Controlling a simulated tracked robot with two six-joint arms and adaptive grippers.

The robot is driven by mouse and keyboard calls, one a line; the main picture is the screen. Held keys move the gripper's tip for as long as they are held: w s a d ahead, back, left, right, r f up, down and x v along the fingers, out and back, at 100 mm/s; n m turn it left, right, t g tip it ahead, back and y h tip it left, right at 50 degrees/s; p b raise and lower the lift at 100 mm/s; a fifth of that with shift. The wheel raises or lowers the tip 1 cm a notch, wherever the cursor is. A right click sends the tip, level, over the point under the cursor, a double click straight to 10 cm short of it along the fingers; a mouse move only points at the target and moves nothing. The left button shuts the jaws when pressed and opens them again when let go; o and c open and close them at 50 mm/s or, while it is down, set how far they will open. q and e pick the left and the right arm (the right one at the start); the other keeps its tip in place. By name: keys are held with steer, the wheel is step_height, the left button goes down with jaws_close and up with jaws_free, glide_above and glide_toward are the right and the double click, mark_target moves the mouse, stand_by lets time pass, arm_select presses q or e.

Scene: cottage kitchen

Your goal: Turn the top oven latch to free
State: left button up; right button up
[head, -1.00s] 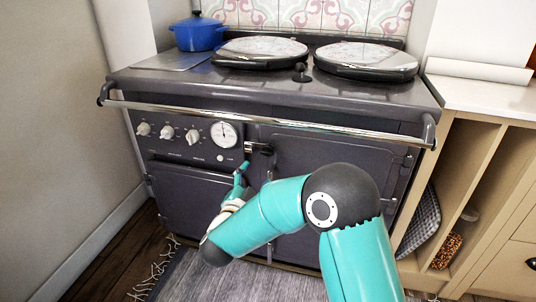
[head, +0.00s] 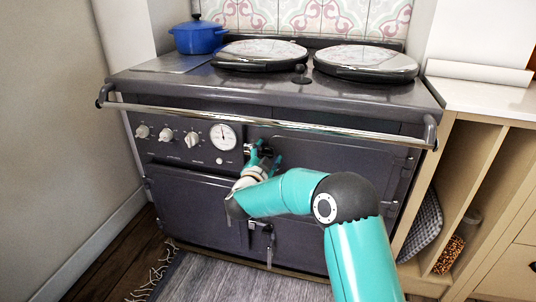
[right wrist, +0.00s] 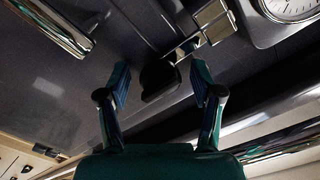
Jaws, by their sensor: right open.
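The top oven latch (head: 265,149) sits on the range's front, at the left edge of the upper right oven door (head: 335,165). In the right wrist view its dark handle (right wrist: 159,78) and bright metal part (right wrist: 208,24) show. My right gripper (head: 267,157) is at this latch with its teal fingers apart. In the right wrist view the open fingers (right wrist: 161,86) stand either side of the dark handle, with gaps between them and it. In the head view the fingers partly hide the latch. My left gripper is not in view.
A metal rail (head: 270,119) runs across the range front above the latch. Knobs (head: 166,134) and a round dial (head: 223,136) are to its left. A lower latch (head: 262,228) is below my wrist. A wooden cabinet (head: 470,160) stands at the right.

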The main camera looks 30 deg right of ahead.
steer(key=shift+c, duration=0.3)
jaws_close()
steer(key=shift+s+d+r, duration=0.1)
